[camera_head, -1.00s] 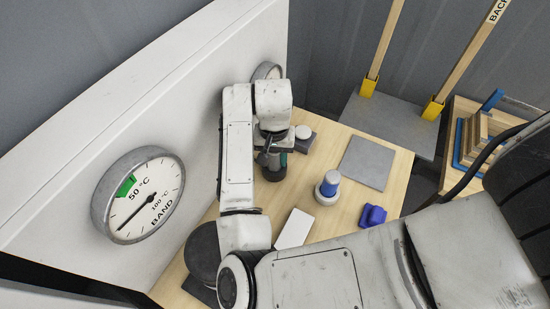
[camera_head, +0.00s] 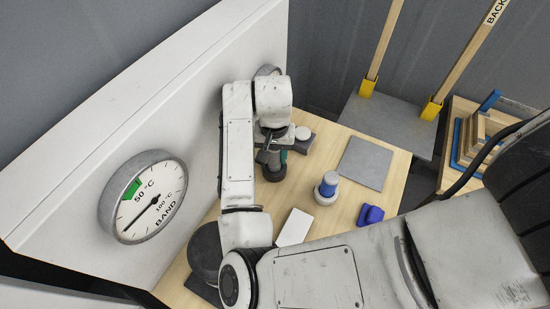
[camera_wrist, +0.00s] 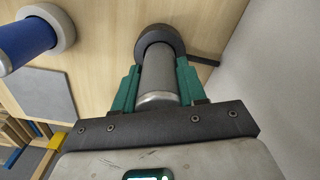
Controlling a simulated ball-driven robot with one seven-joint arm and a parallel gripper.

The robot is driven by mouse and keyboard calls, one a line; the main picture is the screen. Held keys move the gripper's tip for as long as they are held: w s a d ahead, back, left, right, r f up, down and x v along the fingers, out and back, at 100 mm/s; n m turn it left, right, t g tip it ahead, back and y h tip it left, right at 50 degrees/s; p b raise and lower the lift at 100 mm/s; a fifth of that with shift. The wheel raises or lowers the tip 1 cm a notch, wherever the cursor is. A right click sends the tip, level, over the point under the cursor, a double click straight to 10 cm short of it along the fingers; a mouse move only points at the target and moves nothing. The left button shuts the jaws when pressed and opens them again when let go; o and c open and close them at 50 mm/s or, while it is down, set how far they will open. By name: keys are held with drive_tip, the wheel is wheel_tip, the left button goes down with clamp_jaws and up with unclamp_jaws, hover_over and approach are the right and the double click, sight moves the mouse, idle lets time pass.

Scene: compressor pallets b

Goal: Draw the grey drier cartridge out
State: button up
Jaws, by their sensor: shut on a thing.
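The grey drier cartridge (camera_wrist: 158,75) is a grey cylinder with a bright metal end. In the wrist view it stands between the two green fingers of my gripper (camera_wrist: 157,88), which are shut on it. Its far end meets a dark round socket (camera_wrist: 159,39) on the wooden bench; I cannot tell how deep it sits. In the head view the dark socket (camera_head: 272,172) shows below my gripper (camera_head: 272,154), and my arm hides most of the cartridge.
A grey plate (camera_head: 364,164), white block (camera_head: 295,227) and blue block (camera_head: 370,215) lie on the bench (camera_head: 335,142). A gauge (camera_head: 148,197) is on the white wall at left.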

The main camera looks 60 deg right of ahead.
drive_tip(key=shift+r+p, duration=1.95)
drive_tip(key=shift+r, duration=0.35)
